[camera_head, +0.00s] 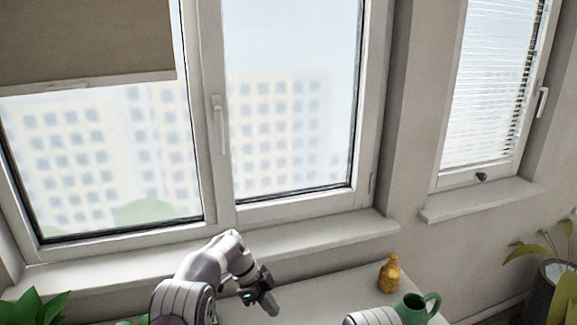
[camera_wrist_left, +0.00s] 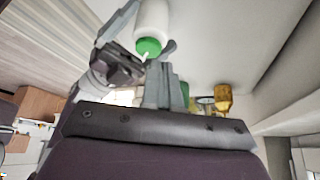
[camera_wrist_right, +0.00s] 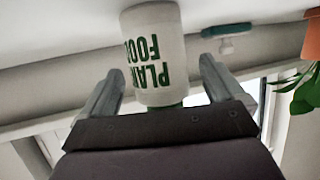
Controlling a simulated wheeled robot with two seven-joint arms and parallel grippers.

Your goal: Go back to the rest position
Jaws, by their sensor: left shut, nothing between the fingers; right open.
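My left gripper (camera_head: 264,304) is low in the middle of the head view, over the white counter. Its fingers are together and empty in the left wrist view (camera_wrist_left: 163,72). My right gripper (camera_wrist_right: 165,80) is open in the right wrist view, one finger on each side of a white bottle (camera_wrist_right: 156,52) with green "PLANT FOOD" lettering. I cannot tell whether the fingers touch it. The white bottle (camera_wrist_left: 153,24) with its green cap also shows in the left wrist view, beside the right gripper's fingers. In the head view only a bit of my right arm shows.
A yellow bottle (camera_head: 389,275) and a green watering can (camera_head: 418,309) stand on the counter (camera_head: 340,283) at right. A leafy plant (camera_head: 35,307) is at lower left, a potted plant (camera_head: 560,262) at far right. Windows and a sill (camera_head: 310,232) lie behind.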

